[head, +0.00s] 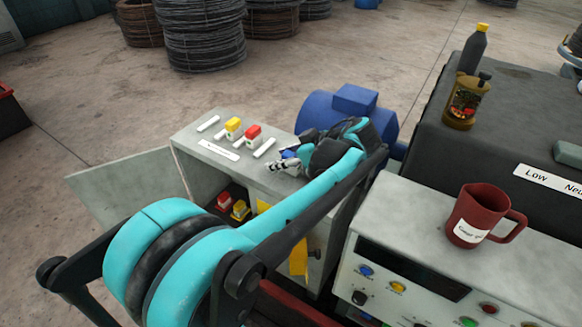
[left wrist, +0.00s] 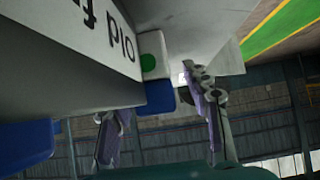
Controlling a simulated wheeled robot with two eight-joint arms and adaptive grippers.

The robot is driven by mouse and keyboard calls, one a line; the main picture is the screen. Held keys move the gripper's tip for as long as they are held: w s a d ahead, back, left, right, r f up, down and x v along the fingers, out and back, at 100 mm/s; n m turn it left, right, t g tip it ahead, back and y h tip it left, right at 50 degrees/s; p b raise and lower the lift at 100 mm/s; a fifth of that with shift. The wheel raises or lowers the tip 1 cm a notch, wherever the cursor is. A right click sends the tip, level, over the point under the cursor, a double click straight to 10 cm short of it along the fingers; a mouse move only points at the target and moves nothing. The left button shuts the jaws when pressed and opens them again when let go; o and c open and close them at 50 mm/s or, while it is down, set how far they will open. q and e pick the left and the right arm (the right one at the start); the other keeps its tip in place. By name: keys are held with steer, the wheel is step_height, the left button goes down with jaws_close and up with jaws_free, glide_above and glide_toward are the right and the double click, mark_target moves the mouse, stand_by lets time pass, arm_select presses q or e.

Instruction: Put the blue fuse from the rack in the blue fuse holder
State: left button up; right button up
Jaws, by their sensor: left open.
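A fuse with a white body and blue cap shows in the left wrist view (left wrist: 157,96), with a green dot on its white part. Its blue cap lies between the two spread fingers of my left gripper (left wrist: 160,125), with gaps on both sides. In the head view the left gripper (head: 283,165) is at the right edge of the grey cabinet's top (head: 190,140), and a bit of blue (head: 289,154) shows beside its fingers. The gripper is open. I cannot make out the blue fuse holder. My right gripper is not in view.
A yellow fuse (head: 233,127) and a red fuse (head: 253,134) stand on the cabinet top, near white strips and a label (head: 219,150). The open cabinet holds red and yellow pieces (head: 239,210). A blue motor (head: 318,112) is behind; a control panel with a mug (head: 478,213) is at right.

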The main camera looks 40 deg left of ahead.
arm_select(q)
jaws_close()
steer(key=shift+r, duration=0.1)
